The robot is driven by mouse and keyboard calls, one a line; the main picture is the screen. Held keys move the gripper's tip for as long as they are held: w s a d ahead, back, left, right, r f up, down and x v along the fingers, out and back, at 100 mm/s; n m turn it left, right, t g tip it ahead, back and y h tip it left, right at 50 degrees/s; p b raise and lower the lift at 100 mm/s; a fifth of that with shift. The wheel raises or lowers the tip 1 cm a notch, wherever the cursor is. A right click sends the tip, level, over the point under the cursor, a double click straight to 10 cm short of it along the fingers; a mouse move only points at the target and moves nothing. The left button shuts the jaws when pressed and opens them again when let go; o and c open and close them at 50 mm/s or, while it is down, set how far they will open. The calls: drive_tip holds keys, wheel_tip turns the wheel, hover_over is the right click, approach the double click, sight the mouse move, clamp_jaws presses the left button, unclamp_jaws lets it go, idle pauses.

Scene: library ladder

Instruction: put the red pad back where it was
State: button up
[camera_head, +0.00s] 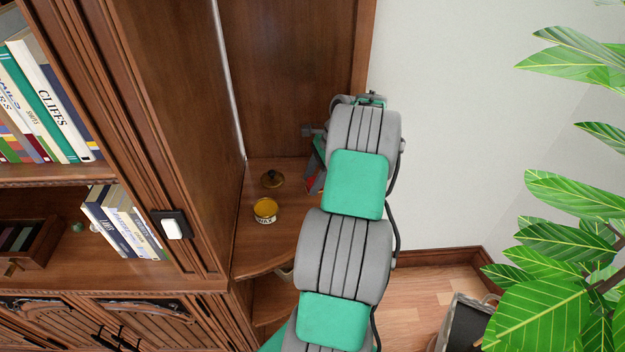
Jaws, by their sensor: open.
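A small patch of red (313,184) shows on the corner shelf, at the left edge of my arm. It may be the red pad, but my arm hides most of it. My gripper (317,168) is at the far end of the arm, low over the same shelf, close to the red patch. It is open, and its fingertips are mostly hidden behind my arm. Whether it touches the red patch cannot be told. A wooden box (38,262) with several dark and greenish pieces in it stands on the bookcase shelf at the left.
An open yellow wax tin (265,210) and its dark lid (272,179) are on the corner shelf (252,240), left of my gripper. The bookcase post (165,130) with a white switch (173,225) stands between the shelves. A leafy plant (560,250) fills the right.

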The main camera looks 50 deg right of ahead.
drive_tip(key=p+v, duration=0.5)
drive_tip(key=v, duration=0.7)
drive_tip(key=shift+r, duration=0.15)
